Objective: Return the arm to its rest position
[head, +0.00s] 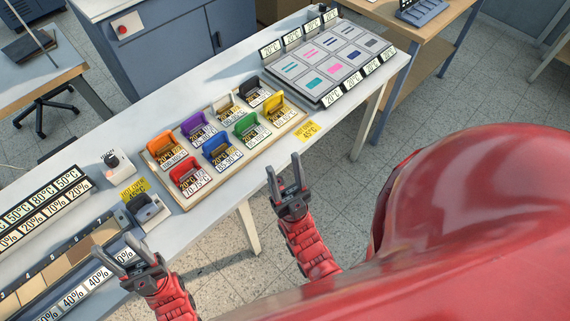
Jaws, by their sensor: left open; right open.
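My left gripper (129,257) is open and empty. It hangs over the table's front edge, by the numbered tray at the lower left. My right gripper (284,172) is open and empty. It is in front of the table's front edge, apart from the wooden board with coloured holders. Both red forearms reach up from the bottom of the view. Nothing is between either pair of fingers.
The long white table (150,93) carries a wooden board (181,203) of several coloured holders, a grey sample panel (329,61) with temperature labels, a small black-knobbed box (117,164) and a numbered tray (45,283). Tiled floor (352,204) is open at the right.

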